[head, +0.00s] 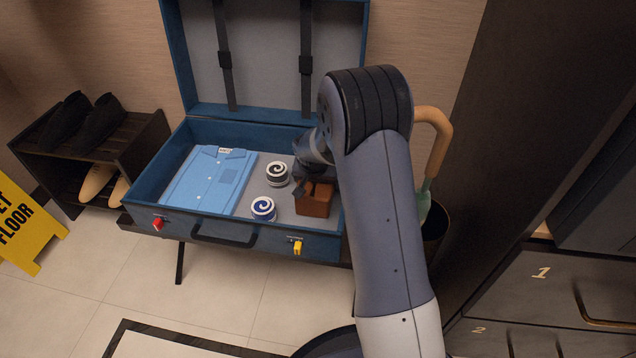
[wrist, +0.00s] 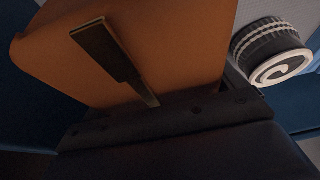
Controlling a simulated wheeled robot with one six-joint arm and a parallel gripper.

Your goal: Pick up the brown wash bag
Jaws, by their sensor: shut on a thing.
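The brown wash bag (head: 314,204) is in the right part of the open blue suitcase (head: 268,238). My gripper (head: 308,186) reaches down over it from above, partly hidden by my arm. In the wrist view the bag (wrist: 165,45) fills the upper middle, and a dark finger of my gripper (wrist: 115,62) lies against its face. The gripper is shut on the bag. Whether the bag touches the suitcase floor cannot be told.
A folded blue shirt (head: 208,180) lies in the suitcase's left half. A black-and-white round item (head: 276,175) and a blue-and-white one (head: 263,209) sit left of the bag. The raised lid (head: 270,60) stands behind. A shoe rack (head: 140,140) is left, dark drawers (head: 560,290) right.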

